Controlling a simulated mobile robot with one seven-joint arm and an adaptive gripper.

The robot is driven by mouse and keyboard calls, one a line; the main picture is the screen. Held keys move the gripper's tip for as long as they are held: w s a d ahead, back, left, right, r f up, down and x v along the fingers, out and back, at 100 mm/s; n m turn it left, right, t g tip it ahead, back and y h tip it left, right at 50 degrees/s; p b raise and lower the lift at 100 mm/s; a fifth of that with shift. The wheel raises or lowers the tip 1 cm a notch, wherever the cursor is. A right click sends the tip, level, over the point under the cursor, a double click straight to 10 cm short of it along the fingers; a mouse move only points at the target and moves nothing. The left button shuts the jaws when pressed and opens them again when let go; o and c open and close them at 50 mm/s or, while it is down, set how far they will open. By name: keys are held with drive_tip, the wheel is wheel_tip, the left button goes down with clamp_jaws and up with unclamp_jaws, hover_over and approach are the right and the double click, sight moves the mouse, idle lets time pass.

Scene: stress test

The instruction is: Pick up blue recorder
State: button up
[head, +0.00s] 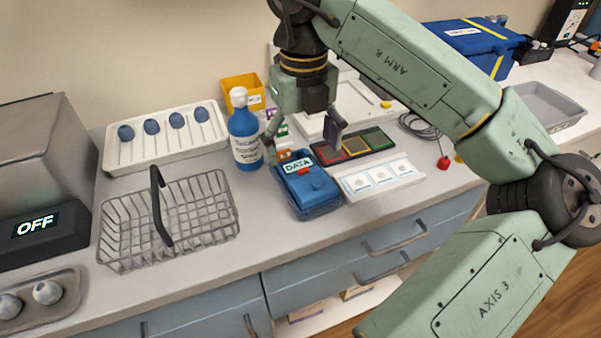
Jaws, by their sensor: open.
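The blue recorder (316,189) is a blue box with a "DATA" label and small orange-red parts on top. It rests on the counter near the front edge, in the middle of the head view. My gripper (302,148) is open and points down above the recorder's back end. One finger is to the left and one to the right. Its jaws are empty. Whether the fingertips touch the recorder cannot be told from this view.
A blue spray bottle (245,136) stands close left of the recorder. A wire basket (190,226) with a raised dark handle is further left. A white tray of cards (381,181) and a row of coloured tiles (354,147) lie close right. An orange bin (240,86) is behind.

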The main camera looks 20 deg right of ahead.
sight(302, 169)
wheel_tip(302, 169, down, 5)
drive_tip(key=shift+r+p, duration=0.1)
drive_tip(key=shift+p, duration=0.7)
drive_tip(key=shift+c, duration=0.4)
drive_tip(key=c, duration=1.6)
